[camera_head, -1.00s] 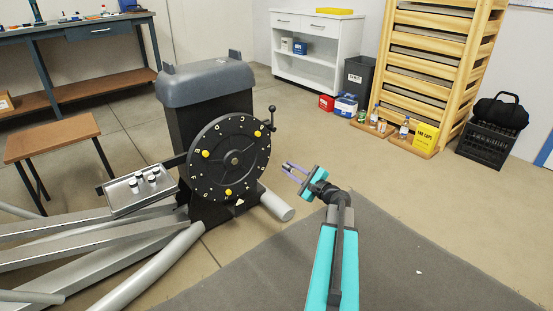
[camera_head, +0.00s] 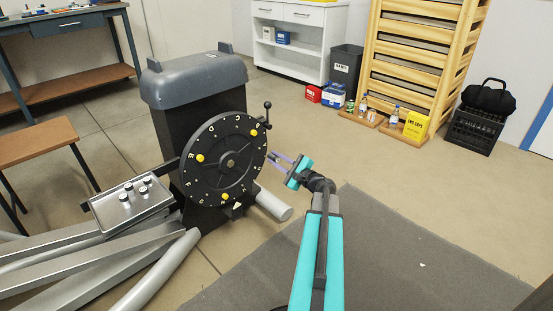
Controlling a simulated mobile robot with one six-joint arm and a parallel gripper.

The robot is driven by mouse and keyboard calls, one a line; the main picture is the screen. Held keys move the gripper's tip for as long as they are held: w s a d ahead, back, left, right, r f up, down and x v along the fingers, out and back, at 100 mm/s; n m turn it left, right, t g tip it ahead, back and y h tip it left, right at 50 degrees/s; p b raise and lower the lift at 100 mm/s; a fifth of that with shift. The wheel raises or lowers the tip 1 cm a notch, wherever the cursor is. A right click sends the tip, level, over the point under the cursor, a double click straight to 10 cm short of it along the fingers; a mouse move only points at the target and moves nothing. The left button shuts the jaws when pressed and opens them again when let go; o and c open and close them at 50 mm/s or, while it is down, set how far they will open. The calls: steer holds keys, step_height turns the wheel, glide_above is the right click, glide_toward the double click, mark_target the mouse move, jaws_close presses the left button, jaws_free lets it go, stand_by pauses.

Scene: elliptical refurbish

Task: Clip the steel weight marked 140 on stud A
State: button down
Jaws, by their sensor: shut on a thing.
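A black wheel (camera_head: 213,148) with pale letters around its rim stands upright on the dark machine. It carries several yellow-tipped parts, one of them the left yellow knob (camera_head: 200,158). I cannot tell which stud is A. My gripper (camera_head: 274,159) is just right of the wheel, its purple fingers pointing left at the rim. It is shut on a small dark grey piece (camera_head: 272,156), which looks like a weight; its marking is too small to read. The piece is close to the rim, and I cannot tell whether they touch. Several small weights stand on the metal tray (camera_head: 108,217) at left.
A crank handle (camera_head: 267,113) sticks out at the wheel's upper right, above my gripper. Grey tubes and beams (camera_head: 150,243) lie below the tray. A brown-topped stool (camera_head: 38,148) stands at left.

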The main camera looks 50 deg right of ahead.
mark_target(260, 149)
steer(key=shift+w+d, duration=0.1)
steer(key=shift+w, duration=0.05)
steer(key=shift+w+d, duration=0.2)
steer(key=shift+w, duration=2.45)
steer(key=shift+w, duration=0.6)
stand_by(0.7)
steer(key=c, duration=1.5)
jaws_free()
steer(key=s+p, duration=0.1)
steer(key=s, duration=0.3)
steer(key=s+p, duration=0.2)
steer(key=s, duration=0.3)
steer(key=s+a+p, duration=0.1)
steer(key=s, duration=0.3)
steer(key=shift+s+r, duration=0.1)
steer(key=shift+s, duration=0.3)
